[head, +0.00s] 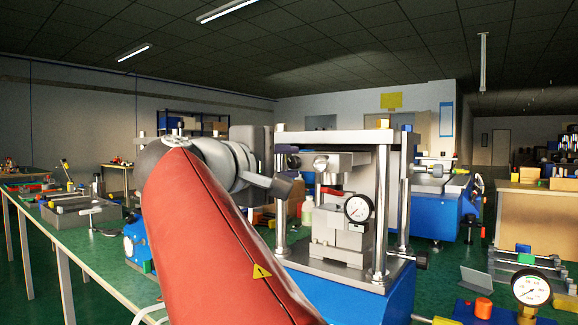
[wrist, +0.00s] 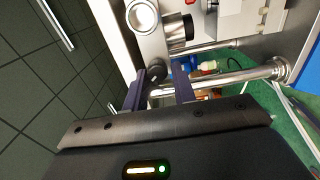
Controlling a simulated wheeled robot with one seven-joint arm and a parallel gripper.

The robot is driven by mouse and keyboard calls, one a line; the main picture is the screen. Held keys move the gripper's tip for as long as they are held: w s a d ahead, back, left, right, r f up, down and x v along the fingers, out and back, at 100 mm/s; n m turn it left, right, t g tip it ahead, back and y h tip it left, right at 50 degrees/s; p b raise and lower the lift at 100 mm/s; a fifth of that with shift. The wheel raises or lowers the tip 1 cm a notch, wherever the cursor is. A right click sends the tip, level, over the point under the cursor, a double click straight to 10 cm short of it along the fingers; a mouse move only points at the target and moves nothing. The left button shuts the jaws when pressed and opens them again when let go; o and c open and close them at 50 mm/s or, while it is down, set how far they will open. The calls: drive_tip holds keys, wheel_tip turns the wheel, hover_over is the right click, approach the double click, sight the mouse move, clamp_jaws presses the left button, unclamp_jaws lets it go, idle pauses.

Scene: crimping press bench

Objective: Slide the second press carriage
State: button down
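A press with steel columns (head: 381,215) and a blue base stands right of centre in the head view. Inside its frame are an upper silver block (head: 342,165) with a round face and a lower grey block (head: 335,240). Which part is the carriage is not clear. In the wrist view, my gripper (wrist: 160,73) has its two dark fingers apart, near a steel column (wrist: 240,78). A dark round knob (wrist: 155,73) shows in the gap, seemingly beyond the fingertips; I see no grip on it. In the head view, my red-sleeved arm hides most of the gripper.
A pressure gauge (head: 358,208) sits at the press front. Another blue machine (head: 437,214) stands behind it at right. A second gauge (head: 531,288) and coloured parts lie at lower right. A long green bench (head: 95,255) with tools runs along the left.

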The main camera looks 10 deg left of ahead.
drive_tip(key=shift+a, duration=0.25)
drive_tip(key=c, duration=1.1)
unclamp_jaws()
drive_tip(key=b+v, duration=0.1)
drive_tip(key=v, duration=0.6)
drive_tip(key=shift+s+a, duration=0.15)
drive_tip(key=shift+s, duration=0.2)
